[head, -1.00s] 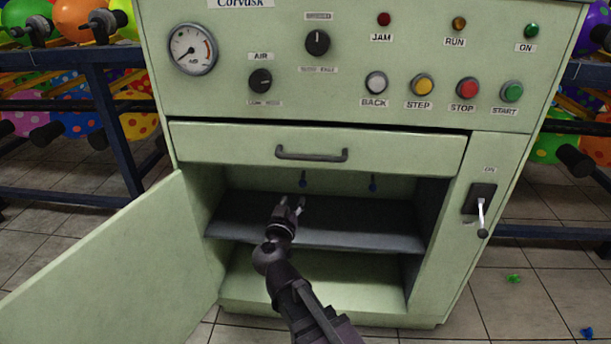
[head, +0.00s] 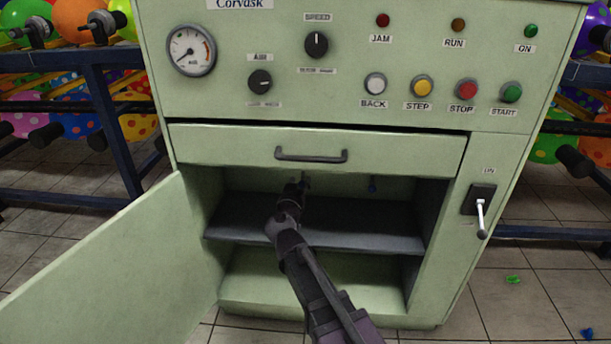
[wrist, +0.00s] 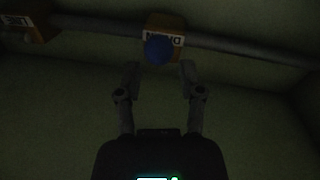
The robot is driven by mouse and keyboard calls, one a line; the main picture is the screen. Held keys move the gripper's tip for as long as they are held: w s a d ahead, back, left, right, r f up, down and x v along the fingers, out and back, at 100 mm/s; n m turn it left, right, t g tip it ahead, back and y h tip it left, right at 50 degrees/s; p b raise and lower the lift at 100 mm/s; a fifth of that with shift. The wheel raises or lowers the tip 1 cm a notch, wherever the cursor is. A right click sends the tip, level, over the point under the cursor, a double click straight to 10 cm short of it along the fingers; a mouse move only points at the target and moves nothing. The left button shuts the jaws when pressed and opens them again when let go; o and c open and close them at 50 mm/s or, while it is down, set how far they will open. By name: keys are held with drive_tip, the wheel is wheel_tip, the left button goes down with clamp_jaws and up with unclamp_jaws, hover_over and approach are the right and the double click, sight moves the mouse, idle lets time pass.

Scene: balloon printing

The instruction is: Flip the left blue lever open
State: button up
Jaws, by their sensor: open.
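The left blue lever (wrist: 159,48) shows in the wrist view as a round blue end in front of an orange block with a white label, partly covering its lettering. The block sits on a grey pipe. My gripper (wrist: 160,78) is open and empty, its two fingers apart just below the blue end; I cannot tell if they touch it. In the head view my gripper (head: 297,187) is inside the open cabinet under the drawer and mostly hides this lever.
The cabinet's green door (head: 110,262) stands open at the left. A grey shelf (head: 370,228) lies below my gripper, and the drawer (head: 400,152) with its handle is above. A second labelled block (wrist: 28,25) is on the pipe at the wrist view's upper left. The cabinet interior is dark.

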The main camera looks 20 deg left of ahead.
sight(302, 176)
drive_tip(key=shift+w+a, duration=0.15)
drive_tip(key=shift+w, duration=0.95)
drive_tip(key=shift+w+a, duration=0.1)
drive_tip(key=shift+w, duration=0.95)
clamp_jaws()
